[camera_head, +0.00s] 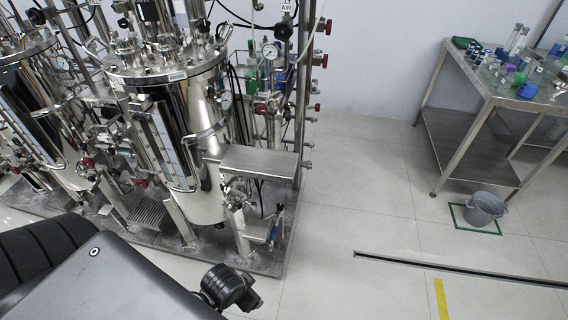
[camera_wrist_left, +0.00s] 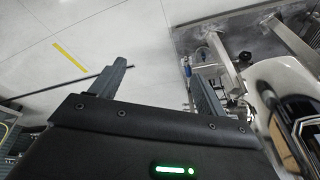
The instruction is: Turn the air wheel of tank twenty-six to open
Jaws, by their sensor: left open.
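A shiny steel tank (camera_head: 175,120) stands on a skid at centre left in the head view. A label reading AIR (camera_head: 288,7) is at the top of the pipe rack right of it. Several small red wheels are on that rack, such as an upper red wheel (camera_head: 328,27) and a lower red wheel (camera_head: 317,107). I cannot read a tank number or tell how any wheel is turned. My left gripper (camera_wrist_left: 160,82) is open and empty in the wrist view, over the floor and apart from the wheels. My right gripper is not in view.
Another tank (camera_head: 40,100) stands at the left. A steel table (camera_head: 480,85) with small containers is at the right, with a grey bucket (camera_head: 484,208) in front of it. The floor between skid and table is clear, crossed by a dark drain slot (camera_head: 450,268).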

